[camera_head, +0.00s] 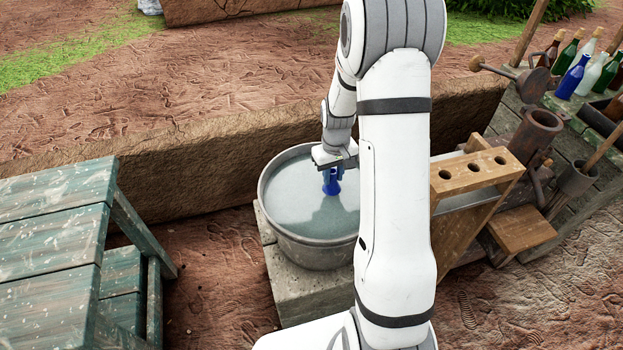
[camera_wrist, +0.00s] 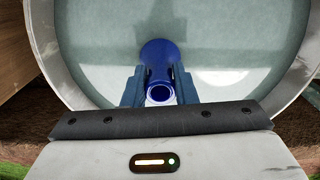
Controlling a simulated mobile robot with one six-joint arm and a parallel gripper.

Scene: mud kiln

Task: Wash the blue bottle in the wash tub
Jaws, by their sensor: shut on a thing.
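The blue bottle (camera_head: 332,186) is in my gripper (camera_head: 331,172) over the wash tub. The wash tub (camera_head: 318,252) is a round grey metal tub full of cloudy water, standing on a stone block. In the wrist view my gripper (camera_wrist: 160,88) is shut on the blue bottle (camera_wrist: 160,55), one finger on each side. The bottle's open mouth faces the wrist camera and its wider body points away toward the water in the tub (camera_wrist: 225,45). I cannot tell whether the bottle touches the water.
A wooden rack with round holes (camera_head: 472,172) stands right of the tub, partly behind my arm. A bench with several bottles (camera_head: 590,75) is at the upper right. A worn green table (camera_head: 50,240) is at the left. An earth ledge (camera_head: 200,165) runs behind the tub.

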